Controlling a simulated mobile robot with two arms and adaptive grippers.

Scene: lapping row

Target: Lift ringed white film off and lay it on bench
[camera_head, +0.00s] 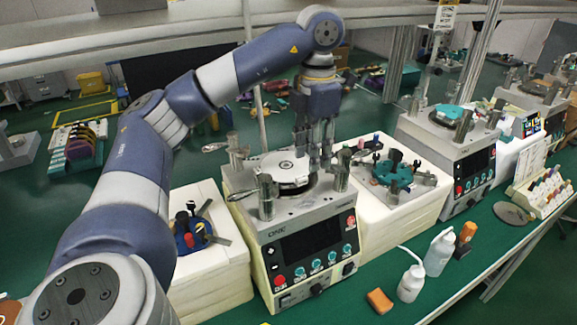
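The white film (285,167), with a dark ring mark on it, lies flat on top of the middle lapping machine (305,245), among its metal posts. My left gripper (316,160) points down just behind and to the right of the film. Its fingers look spread apart, with nothing seen between them. The tips are close to the film's right edge; I cannot tell whether they touch it. The green bench (345,299) shows in front of the machine. My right gripper is out of view.
White foam blocks (211,269) flank the machine, with a blue fixture (190,235) on the left one and a teal fixture (395,168) on the right. An orange block (379,301), a white bottle (411,284) and another bottle (438,253) stand at the front right. Some bench before the machine is bare.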

